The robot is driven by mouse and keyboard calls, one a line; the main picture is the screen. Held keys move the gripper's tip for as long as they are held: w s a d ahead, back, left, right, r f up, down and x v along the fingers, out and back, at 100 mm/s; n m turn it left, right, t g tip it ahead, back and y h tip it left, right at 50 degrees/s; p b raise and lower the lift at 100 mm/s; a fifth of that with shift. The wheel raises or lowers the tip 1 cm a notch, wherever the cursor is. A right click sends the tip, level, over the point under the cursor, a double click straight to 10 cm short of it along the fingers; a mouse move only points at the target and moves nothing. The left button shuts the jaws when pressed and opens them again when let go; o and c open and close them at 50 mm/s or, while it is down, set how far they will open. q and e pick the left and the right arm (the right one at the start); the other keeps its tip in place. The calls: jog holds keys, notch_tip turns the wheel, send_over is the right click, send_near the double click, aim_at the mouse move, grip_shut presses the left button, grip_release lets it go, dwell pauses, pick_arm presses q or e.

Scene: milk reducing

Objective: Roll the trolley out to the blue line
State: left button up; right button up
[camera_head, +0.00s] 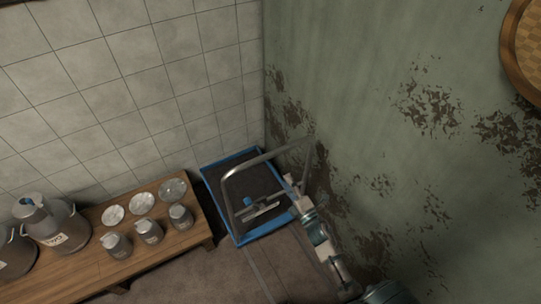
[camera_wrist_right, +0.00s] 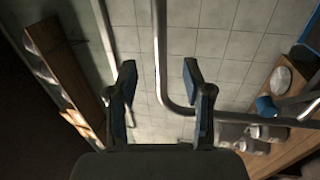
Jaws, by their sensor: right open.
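The trolley (camera_head: 222,173) stands in the corner, with a dark deck inside a blue rim and a grey tubular handle (camera_head: 228,190) rising over it. My right arm reaches in from the lower right, and my right gripper (camera_head: 262,208) is over the deck, near the handle. In the right wrist view my right gripper (camera_wrist_right: 158,72) is open, its two fingers apart. The handle tube (camera_wrist_right: 158,40) shows in the gap between them and bends right; its depth from the fingertips is unclear. I cannot make out a separate blue line on the floor. My left gripper is not in view.
A wooden bench (camera_head: 185,247) stands left of the trolley, holding small lidded cans (camera_head: 149,232), round metal lids (camera_head: 143,203) and a large milk can (camera_head: 58,230). A tiled wall and a peeling green wall close off the corner. Bare floor (camera_head: 285,268) lies in front of the trolley.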

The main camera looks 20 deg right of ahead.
aim_at(270, 156)
jog(key=x, duration=1.3)
jog(key=shift+f, duration=0.1)
jog(key=shift+c, duration=0.3)
grip_shut()
